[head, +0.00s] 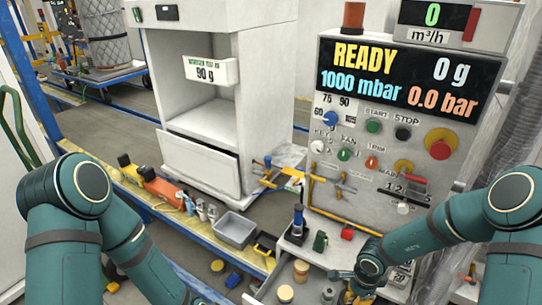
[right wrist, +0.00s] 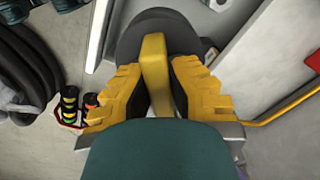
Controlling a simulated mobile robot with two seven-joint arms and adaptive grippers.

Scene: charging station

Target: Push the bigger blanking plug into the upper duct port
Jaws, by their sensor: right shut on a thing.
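My right gripper (right wrist: 155,82) is shut on the yellow bar handle of a round dark grey plug (right wrist: 186,38) in the right wrist view. The plug's disc lies beyond the fingertips, and its far side is hidden. I cannot judge its size against another plug. In the head view my right gripper (head: 350,294) is low at the bottom edge, by the front of the control panel, and its plug cannot be made out there. My left arm comes in at the left, but its gripper is below the picture. I cannot make out the upper duct port in either view.
The grey control panel (head: 345,150) stands close to my right arm. A white cabinet (head: 270,80) stands left of it. A grey tray (head: 235,230) and several small tools lie on the bench. Black hose coils (right wrist: 25,70) and small coloured parts (right wrist: 68,105) lie left of the plug.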

